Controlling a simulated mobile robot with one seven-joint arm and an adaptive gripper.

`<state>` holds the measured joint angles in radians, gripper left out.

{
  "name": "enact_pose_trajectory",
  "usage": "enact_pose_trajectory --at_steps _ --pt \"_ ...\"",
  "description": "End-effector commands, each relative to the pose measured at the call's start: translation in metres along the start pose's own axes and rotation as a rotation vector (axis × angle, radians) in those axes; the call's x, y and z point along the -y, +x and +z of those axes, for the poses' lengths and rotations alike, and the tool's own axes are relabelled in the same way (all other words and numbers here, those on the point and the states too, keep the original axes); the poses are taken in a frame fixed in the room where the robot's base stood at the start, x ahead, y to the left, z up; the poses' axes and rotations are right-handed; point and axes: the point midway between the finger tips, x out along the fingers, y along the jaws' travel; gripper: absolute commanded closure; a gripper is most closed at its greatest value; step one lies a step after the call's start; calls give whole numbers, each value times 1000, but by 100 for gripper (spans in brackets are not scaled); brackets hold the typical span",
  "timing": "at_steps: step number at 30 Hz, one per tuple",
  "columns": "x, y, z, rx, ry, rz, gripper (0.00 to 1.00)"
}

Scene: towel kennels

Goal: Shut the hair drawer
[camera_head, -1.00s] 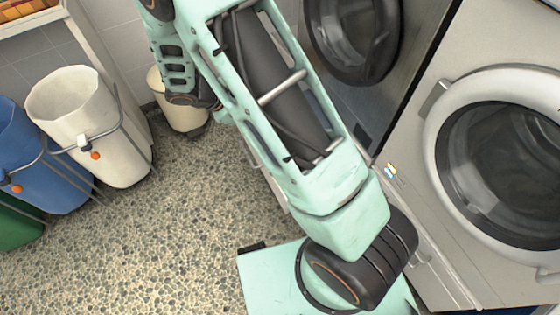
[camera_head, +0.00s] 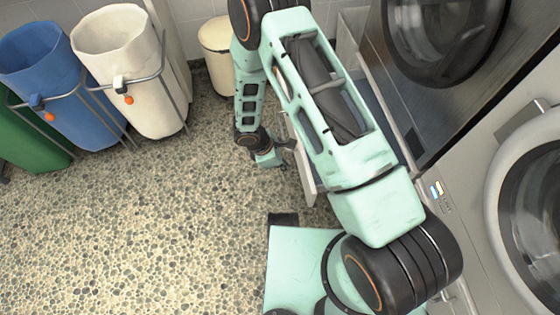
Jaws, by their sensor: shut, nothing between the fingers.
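A pale drawer stands pulled out low at the foot of the dark-fronted machine; I take it to be the hair drawer. Its front panel (camera_head: 306,178) shows to the left of my forearm, and most of the drawer is hidden behind my arm. My gripper (camera_head: 284,150) hangs low over the floor, just left of the drawer front. Its dark fingers are small in view, shut and empty, close to the panel. I cannot tell whether they touch it.
The dark-fronted machine (camera_head: 446,35) and a pale washer (camera_head: 495,180) stand on the right. A cream bin (camera_head: 217,60) is behind my arm. White (camera_head: 130,75), blue (camera_head: 62,85) and green (camera_head: 25,140) bins stand at left. The speckled floor (camera_head: 150,230) is clear.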

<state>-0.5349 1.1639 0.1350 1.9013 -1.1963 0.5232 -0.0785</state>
Motion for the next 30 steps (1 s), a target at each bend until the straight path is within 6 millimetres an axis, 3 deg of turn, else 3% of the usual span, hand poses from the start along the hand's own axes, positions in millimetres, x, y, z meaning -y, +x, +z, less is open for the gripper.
enact_pose_trajectory --at_steps 2,9,30 --pt "0 20 -1 1 1 -2 100" --pt "0 29 30 1 1 0 100" --pt "-4 32 41 1 1 1 100"
